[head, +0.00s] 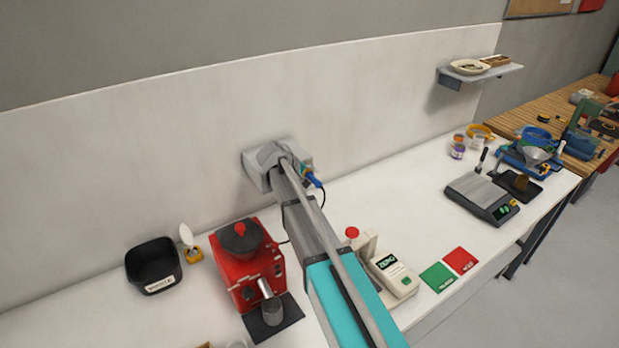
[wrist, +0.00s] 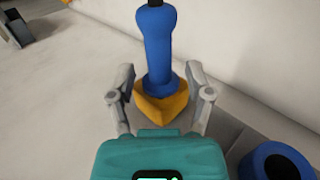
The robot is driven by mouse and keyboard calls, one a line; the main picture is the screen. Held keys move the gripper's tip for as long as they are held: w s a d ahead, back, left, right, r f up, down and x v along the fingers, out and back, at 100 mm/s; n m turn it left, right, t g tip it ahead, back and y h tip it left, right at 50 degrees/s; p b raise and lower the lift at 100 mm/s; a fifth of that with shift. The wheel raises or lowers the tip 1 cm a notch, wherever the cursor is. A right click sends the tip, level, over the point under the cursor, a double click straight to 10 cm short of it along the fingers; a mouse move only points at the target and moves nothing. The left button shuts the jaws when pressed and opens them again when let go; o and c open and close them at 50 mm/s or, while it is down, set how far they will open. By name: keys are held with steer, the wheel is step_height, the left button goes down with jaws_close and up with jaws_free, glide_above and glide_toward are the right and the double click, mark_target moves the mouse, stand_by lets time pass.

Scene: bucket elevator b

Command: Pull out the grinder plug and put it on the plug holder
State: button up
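The plug is a blue handle with a flared yellow collar at its base. In the wrist view it (wrist: 157,45) stands between the two fingers of my gripper (wrist: 161,85), with the collar at finger height. The fingers lie close to either side of the collar; I cannot tell whether they press on it. In the head view the blue plug (head: 314,181) shows beside the grey wall box (head: 256,172), partly hidden by my arm. The red grinder (head: 247,270) stands on the counter. A blue-rimmed dark round opening (wrist: 276,165) is at the wrist view's lower right.
A black bin (head: 153,267) stands left of the grinder. A white device (head: 393,274) and green (head: 438,277) and red cards (head: 460,260) lie right of my arm. A scale (head: 482,197) is farther right. The counter between wall box and scale is mostly clear.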

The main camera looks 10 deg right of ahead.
steer(key=shift+s+d, duration=0.1)
steer(key=shift+s, duration=0.05)
steer(key=s+d, duration=0.3)
steer(key=s, duration=0.5)
steer(key=shift+s+d, duration=0.15)
steer(key=shift+d, duration=0.05)
stand_by(0.5)
steer(key=shift+s+f, duration=0.1)
stand_by(0.9)
